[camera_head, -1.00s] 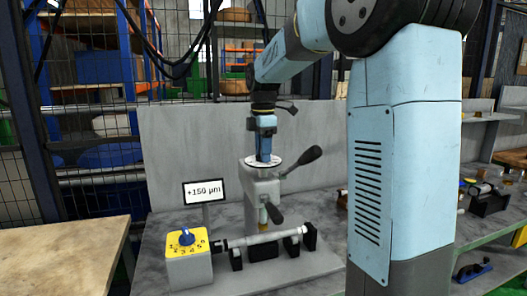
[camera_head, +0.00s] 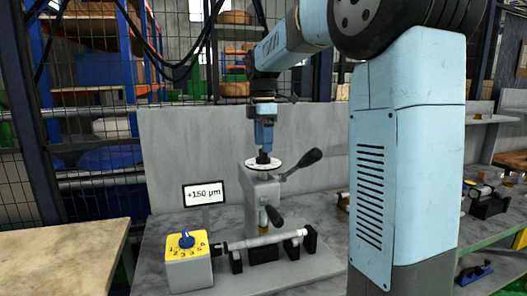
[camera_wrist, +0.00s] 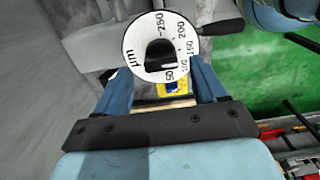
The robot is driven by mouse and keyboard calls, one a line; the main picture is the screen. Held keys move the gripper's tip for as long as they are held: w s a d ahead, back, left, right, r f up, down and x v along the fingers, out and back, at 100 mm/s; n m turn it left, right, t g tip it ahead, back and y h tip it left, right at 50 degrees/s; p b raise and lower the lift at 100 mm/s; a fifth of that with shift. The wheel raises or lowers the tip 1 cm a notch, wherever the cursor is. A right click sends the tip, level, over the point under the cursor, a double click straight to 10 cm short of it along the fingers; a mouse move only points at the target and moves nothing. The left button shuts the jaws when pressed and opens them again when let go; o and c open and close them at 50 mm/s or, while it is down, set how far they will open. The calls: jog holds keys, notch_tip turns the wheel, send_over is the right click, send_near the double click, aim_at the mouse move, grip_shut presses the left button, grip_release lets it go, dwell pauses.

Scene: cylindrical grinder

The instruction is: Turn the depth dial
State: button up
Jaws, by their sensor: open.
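The depth dial is a white round disc (camera_head: 280,163) with a black knob (camera_head: 263,158), on top of the grinder head. In the wrist view the disc (camera_wrist: 133,50) carries numbers including 50, 200 and 250, and "µm". The knob shows dark in its middle. My gripper (camera_head: 264,150) points down just above the knob, its blue fingers apart. In the wrist view the fingers reach up to the disc's lower edge; whether they touch the knob cannot be told. A small display (camera_head: 203,194) reads +150 µm.
A black-handled lever (camera_head: 303,163) sticks out right of the dial, close to my gripper. Below are a second lever (camera_head: 273,214), a shaft workpiece (camera_head: 265,240) on black supports, and a yellow selector (camera_head: 187,243) with a blue knob. A grey panel (camera_head: 185,150) stands behind.

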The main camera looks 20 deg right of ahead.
notch_tip(320, 180, up, 10)
jog(key=shift+f, duration=0.15)
dwell(0.6)
